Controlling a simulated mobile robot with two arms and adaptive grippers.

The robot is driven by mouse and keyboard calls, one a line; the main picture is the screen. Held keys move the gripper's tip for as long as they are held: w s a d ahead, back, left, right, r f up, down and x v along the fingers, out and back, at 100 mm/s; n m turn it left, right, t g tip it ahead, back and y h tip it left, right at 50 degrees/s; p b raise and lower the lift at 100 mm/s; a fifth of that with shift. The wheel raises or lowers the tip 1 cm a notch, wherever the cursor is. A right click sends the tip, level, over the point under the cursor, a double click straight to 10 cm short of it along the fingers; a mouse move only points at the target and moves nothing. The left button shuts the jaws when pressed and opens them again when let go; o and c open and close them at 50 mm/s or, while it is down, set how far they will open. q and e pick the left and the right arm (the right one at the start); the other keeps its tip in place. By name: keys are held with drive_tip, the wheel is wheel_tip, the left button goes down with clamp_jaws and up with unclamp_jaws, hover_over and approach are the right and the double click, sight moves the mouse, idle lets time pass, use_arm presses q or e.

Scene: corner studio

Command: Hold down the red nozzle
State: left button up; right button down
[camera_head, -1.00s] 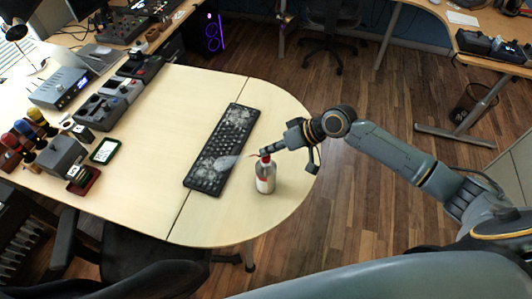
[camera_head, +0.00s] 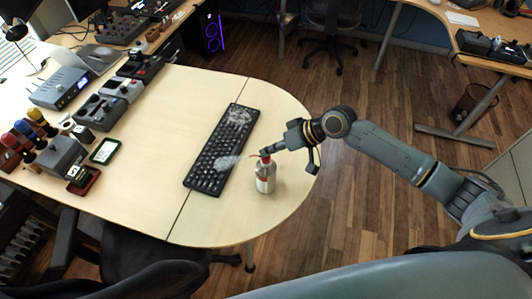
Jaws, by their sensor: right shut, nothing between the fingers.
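A white can (camera_head: 265,180) with a red band stands upright on the pale desk (camera_head: 215,210), near its rounded right end. Its red nozzle (camera_head: 266,158) is on top, and a thin red straw points left. A whitish spray (camera_head: 229,162) spreads from it over the black keyboard (camera_head: 212,165). My right gripper (camera_head: 267,152) is shut and empty, its tips on top of the nozzle, partly hiding it. Pale dust (camera_head: 238,117) lies on the keyboard's far end. My left gripper is not in view.
Several electronic boxes (camera_head: 100,110) and a small stand with coloured handles (camera_head: 35,130) fill the desk's left side. The desk between them and the keyboard is clear. A dark chair (camera_head: 130,225) is at the near edge.

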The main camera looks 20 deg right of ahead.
sight(269, 157)
drive_tip(key=shift+s, duration=0.1)
idle(0.7)
drive_tip(key=shift+r+p, duration=1.05)
drive_tip(key=shift+r, duration=0.2)
wheel_tip(269, 157, up, 5)
drive_tip(key=p, duration=0.5)
drive_tip(key=shift+f, duration=0.2)
